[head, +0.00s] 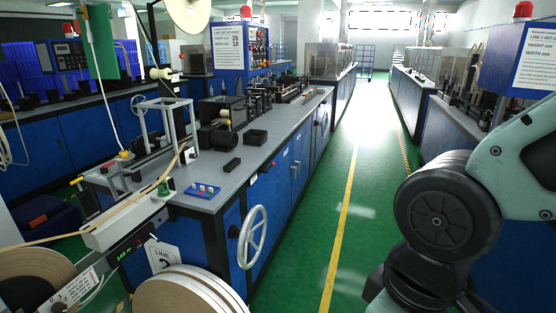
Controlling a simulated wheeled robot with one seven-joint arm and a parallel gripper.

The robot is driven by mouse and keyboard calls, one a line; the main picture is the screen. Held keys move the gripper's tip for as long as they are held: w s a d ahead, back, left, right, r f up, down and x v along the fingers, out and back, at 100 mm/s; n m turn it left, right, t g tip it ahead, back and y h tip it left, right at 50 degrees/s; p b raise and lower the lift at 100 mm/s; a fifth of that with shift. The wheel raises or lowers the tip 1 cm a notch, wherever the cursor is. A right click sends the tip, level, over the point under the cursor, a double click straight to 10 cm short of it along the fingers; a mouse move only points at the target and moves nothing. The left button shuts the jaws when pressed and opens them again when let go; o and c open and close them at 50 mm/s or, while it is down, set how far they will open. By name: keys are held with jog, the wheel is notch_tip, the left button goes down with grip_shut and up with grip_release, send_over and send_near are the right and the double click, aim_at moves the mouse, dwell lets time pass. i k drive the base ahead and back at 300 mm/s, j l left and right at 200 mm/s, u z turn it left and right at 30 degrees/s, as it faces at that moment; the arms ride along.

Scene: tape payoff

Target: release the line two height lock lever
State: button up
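A white sign reading LINE (164,256), its numeral partly covered and looking like a 2, hangs at the near end of the blue line bench (285,180). A white spoked handwheel (253,238) stands out from the bench's near corner. A small dark part (233,231) sits just left of the wheel; it is too small to tell whether it is the height lock lever or how it is set. My gripper is outside the picture. Only links of my arm show at the right, apart from the bench.
Large tape rolls (190,296) stand in front of the bench at the bottom. A small blue tray (203,190) lies on the bench top. The green aisle (315,225) with a yellow line is clear. Another blue machine (523,55) stands at the right.

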aim_at(270, 167)
jog(key=i+l+u, duration=0.25)
jog(key=i+l, duration=0.15)
jog(key=i+l+u, duration=0.25)
jog(key=i+l, duration=0.2)
jog(key=i+l+u, duration=0.25)
jog(key=l, duration=0.3)
jog(key=i+j+u, duration=0.25)
jog(key=i+j, duration=0.2)
